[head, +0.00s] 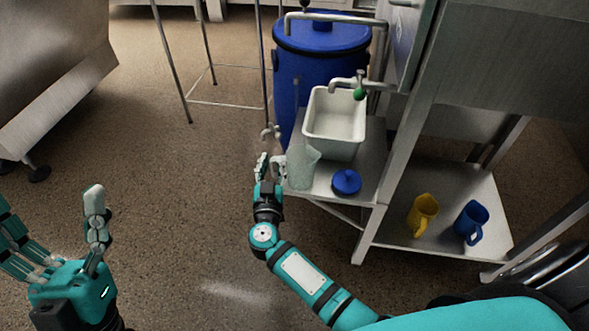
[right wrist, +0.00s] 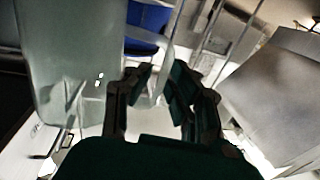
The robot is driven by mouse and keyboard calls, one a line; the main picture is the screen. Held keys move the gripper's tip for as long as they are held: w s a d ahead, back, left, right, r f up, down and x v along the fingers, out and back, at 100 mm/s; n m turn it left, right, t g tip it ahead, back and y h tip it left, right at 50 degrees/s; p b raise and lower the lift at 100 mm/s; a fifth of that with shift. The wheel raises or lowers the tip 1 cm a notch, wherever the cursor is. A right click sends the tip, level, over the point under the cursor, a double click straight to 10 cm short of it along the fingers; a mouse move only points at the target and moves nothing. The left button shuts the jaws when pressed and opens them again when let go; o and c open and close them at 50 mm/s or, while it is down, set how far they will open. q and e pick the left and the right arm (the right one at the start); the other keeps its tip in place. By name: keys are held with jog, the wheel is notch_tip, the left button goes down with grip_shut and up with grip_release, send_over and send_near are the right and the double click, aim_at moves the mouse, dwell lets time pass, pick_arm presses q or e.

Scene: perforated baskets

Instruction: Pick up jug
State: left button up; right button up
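A translucent pale green jug (head: 302,170) stands upright on the upper metal shelf, by its left front corner. In the right wrist view the jug (right wrist: 70,60) fills the left side, tilted by the camera angle. My right gripper (head: 270,163) is at the jug's left side, fingers apart. My left gripper (head: 52,222) is open and empty over the floor at the lower left.
A white basin (head: 335,140) stands behind the jug under a tap (head: 350,85). A blue lid (head: 346,182) lies right of the jug. A blue barrel (head: 318,45) is behind.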

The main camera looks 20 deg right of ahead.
grip_shut()
dwell(0.5)
